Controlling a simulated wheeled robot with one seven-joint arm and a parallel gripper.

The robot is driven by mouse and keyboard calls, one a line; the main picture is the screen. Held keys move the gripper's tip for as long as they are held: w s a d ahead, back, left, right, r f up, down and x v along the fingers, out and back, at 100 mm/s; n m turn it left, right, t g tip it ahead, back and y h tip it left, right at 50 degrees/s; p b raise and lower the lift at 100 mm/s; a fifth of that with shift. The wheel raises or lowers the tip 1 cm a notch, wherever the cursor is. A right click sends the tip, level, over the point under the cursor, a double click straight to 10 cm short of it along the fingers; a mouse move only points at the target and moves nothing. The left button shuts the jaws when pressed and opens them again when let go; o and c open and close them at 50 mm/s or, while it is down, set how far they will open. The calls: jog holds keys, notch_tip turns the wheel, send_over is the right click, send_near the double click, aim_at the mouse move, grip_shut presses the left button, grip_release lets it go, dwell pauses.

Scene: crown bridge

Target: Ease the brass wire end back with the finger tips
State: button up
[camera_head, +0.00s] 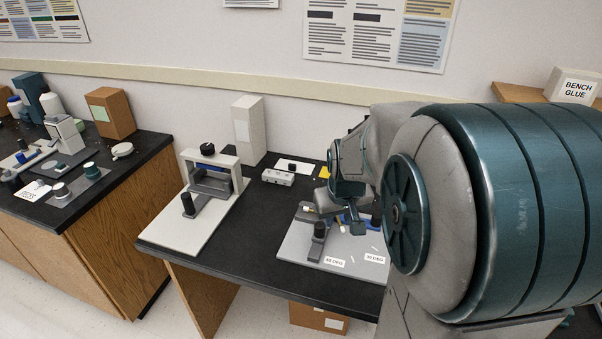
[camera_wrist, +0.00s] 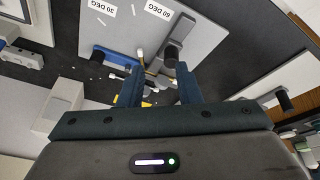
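My gripper (camera_wrist: 161,72) reaches over the grey-white board (camera_wrist: 185,32) with its two dark fingers apart. In the wrist view a thin brass-coloured wire (camera_wrist: 142,62) shows near the left fingertip, among small black and grey fittings. I cannot tell whether a finger touches it. A dark post with a round knob (camera_wrist: 172,52) stands between the fingertips, farther off. In the head view my gripper (camera_head: 352,222) is low over the same board (camera_head: 299,245), and my arm covers the board's right side. The wire is too small to make out there.
Labels reading 60 DEG (camera_head: 334,261) and 30 DEG (camera_head: 374,258) lie on the board. A blue bar (camera_wrist: 103,52) is beside the fittings. A press-like frame (camera_head: 213,175) stands left, with a tall white box (camera_head: 248,130) behind. Black tabletop (camera_head: 250,225) is bare between frame and board.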

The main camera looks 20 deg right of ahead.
send_near(342, 227)
jog(key=shift+t, duration=0.5)
jog(key=x, duration=0.2)
jog(key=b+x, duration=0.1)
jog(key=x, duration=0.2)
jog(key=b+x, duration=0.1)
jog(key=x, duration=0.1)
jog(key=shift+s+f, duration=0.3)
jog(key=shift+f, duration=0.1)
grip_shut()
